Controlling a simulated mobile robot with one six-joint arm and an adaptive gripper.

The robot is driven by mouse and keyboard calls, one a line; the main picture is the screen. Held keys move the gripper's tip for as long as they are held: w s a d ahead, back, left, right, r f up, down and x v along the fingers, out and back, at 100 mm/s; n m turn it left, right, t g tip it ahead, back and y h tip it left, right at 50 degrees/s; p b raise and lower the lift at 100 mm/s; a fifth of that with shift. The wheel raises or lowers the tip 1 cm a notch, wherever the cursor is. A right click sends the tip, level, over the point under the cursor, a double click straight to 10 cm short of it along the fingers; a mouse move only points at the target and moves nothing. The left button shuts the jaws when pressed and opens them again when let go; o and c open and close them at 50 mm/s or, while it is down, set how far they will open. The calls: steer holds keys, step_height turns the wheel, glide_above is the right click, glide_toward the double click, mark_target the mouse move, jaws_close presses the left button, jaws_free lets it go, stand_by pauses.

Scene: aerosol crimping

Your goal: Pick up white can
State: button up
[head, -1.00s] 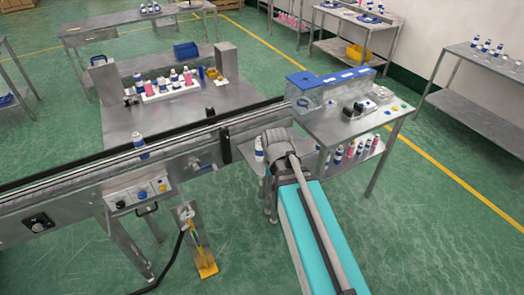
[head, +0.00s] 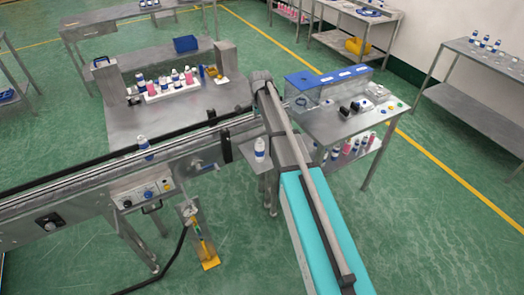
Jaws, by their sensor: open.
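A white can (head: 260,147) with a dark band stands upright on a small grey shelf (head: 253,168) beside the conveyor's right end. Another white and blue can (head: 145,147) stands on the conveyor. More white, blue and pink cans (head: 166,82) stand in a white rack on the steel table behind. My arm reaches from the bottom right up past the conveyor's end, just right of the can on the shelf. I cannot make out my gripper's fingers in this view.
The conveyor (head: 75,188) crosses the left side, with a control box (head: 143,192) below its front edge. A machine table (head: 330,122) with a blue-topped box (head: 328,77) stands right of my arm. More cans sit on its lower shelf. Green floor is open at the lower right.

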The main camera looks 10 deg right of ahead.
mark_target(260, 146)
steer(key=shift+f, duration=0.15)
step_height(260, 146, down, 8)
steer(key=b, duration=0.8)
steer(key=shift+f+b, duration=0.15)
steer(key=shift+b, duration=0.2)
steer(key=shift+f, duration=0.1)
stand_by(0.4)
steer(key=shift+s+a+f+b, duration=0.1)
steer(key=shift+a+f+b, duration=0.05)
steer(key=shift+f+b, duration=1.15)
steer(key=shift+s+a+f+b, duration=0.1)
steer(key=shift+f+b, duration=1.1)
steer(key=shift+b, duration=0.1)
steer(key=c, duration=1.2)
